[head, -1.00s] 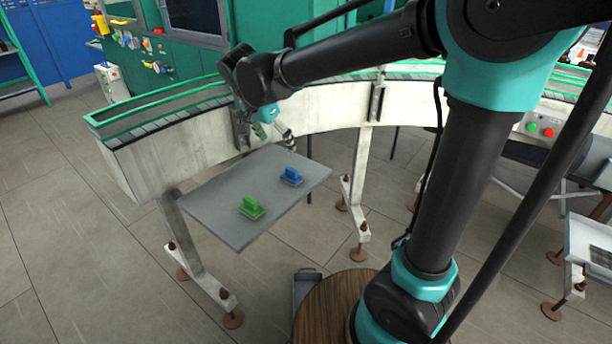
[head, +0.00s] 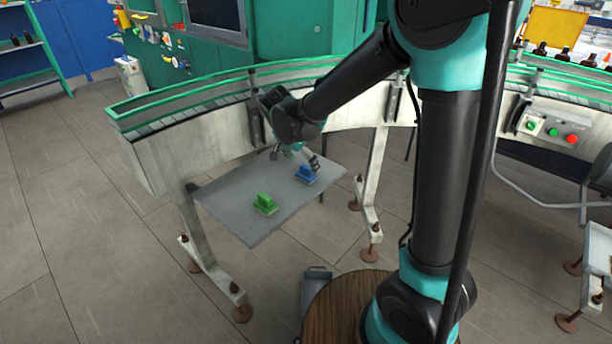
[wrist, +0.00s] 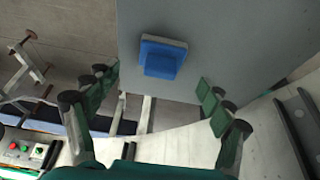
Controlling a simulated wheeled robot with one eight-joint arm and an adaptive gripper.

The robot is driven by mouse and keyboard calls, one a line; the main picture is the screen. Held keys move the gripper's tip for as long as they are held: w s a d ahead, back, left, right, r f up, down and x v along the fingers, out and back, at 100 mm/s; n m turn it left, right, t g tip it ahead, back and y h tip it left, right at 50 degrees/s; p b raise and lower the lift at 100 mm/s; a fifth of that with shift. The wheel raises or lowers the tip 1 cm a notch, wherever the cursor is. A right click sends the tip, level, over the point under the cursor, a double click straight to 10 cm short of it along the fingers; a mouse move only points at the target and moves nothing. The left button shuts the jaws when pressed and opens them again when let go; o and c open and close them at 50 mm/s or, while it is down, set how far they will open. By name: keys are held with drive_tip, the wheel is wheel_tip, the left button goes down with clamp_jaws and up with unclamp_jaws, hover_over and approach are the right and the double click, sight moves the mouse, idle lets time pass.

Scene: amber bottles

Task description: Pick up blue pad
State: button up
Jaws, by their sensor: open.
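The blue pad (head: 306,174) lies on a grey tray-like plate (head: 235,200), near its right end. In the wrist view the blue pad (wrist: 162,57) shows from above, with a grey base under a raised blue block. My gripper (head: 298,158) is just behind and above the pad in the head view. In the wrist view my gripper (wrist: 158,90) is open and empty, with its fingers wide apart, and the pad appears beyond the fingertips, between their lines. The gap between fingers and pad is hard to judge.
A green pad (head: 265,204) lies on the same plate, left of the blue one. A curved conveyor (head: 190,139) with green rails runs close behind the plate. A control box with buttons (head: 551,132) is at the right.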

sight(305, 167)
drive_tip(key=x, duration=0.4)
drive_tip(key=shift+w+f, duration=0.2)
drive_tip(key=shift+f, duration=0.15)
drive_tip(key=shift+c, duration=0.5)
drive_tip(key=c, duration=1.2)
drive_tip(key=shift+c, duration=0.2)
drive_tip(key=shift+r, duration=0.2)
wheel_tip(305, 167, up, 20)
drive_tip(key=shift+f, duration=0.15)
